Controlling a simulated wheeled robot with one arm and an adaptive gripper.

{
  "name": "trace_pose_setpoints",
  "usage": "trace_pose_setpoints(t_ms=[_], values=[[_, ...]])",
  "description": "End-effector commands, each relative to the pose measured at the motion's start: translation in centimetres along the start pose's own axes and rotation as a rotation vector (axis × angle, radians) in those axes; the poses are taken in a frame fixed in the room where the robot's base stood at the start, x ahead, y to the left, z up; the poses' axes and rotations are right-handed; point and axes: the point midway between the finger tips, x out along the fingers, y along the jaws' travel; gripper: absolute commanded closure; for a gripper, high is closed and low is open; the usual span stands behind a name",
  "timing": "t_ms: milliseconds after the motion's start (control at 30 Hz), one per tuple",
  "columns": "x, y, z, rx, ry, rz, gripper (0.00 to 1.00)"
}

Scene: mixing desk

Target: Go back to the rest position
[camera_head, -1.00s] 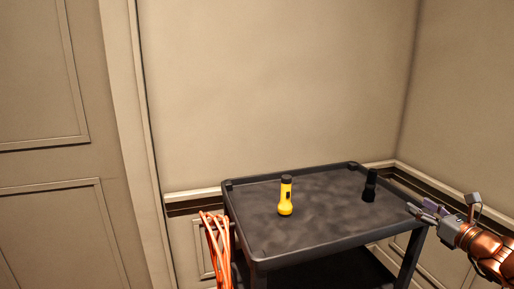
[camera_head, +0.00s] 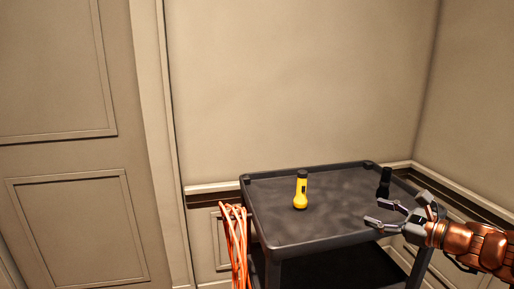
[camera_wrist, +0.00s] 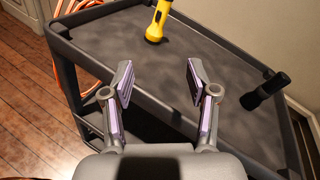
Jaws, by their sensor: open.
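My gripper (camera_head: 379,214) is at the right in the head view, beside the right front edge of the dark cart. In the wrist view its two fingers (camera_wrist: 158,82) are spread apart with nothing between them. A yellow flashlight (camera_head: 301,191) with a dark top stands upright on the cart top; it also shows in the wrist view (camera_wrist: 157,22), beyond the fingers. A black flashlight (camera_head: 385,183) stands near the cart's right back corner, behind my gripper in the head view. It also shows at the right in the wrist view (camera_wrist: 266,92). My gripper touches neither flashlight.
The dark cart (camera_head: 290,240) has a raised rim and a lower shelf. An orange cable (camera_head: 236,245) hangs at its left side. Walls stand behind and to the right, and a panelled door or wall is at the left. Wooden floor (camera_wrist: 30,110) shows left of the cart.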

Motion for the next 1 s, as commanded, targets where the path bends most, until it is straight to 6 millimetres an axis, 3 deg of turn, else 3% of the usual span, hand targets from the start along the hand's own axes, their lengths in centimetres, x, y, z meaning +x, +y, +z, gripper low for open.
trace_pose_setpoints(t_ms=[133, 300, 400, 467, 600, 700, 800, 1000], values=[[3.0, 8.4, 2.9, -0.218, 0.016, 0.239, 0.41], [3.6, 18.7, 4.2, -0.505, 0.034, 0.541, 0.41], [2.2, 24.8, 4.0, -0.682, 0.038, 0.741, 0.41], [0.9, 27.8, 3.5, -0.790, 0.041, 0.856, 0.41], [-3.6, 33.4, 1.7, -1.018, 0.048, 1.127, 0.41], [-7.3, 35.6, 0.1, -1.165, 0.056, 1.307, 0.41], [-10.7, 36.6, -1.3, -1.278, 0.066, 1.461, 0.41], [-16.3, 36.8, -3.2, -1.425, 0.088, 1.697, 0.41]])
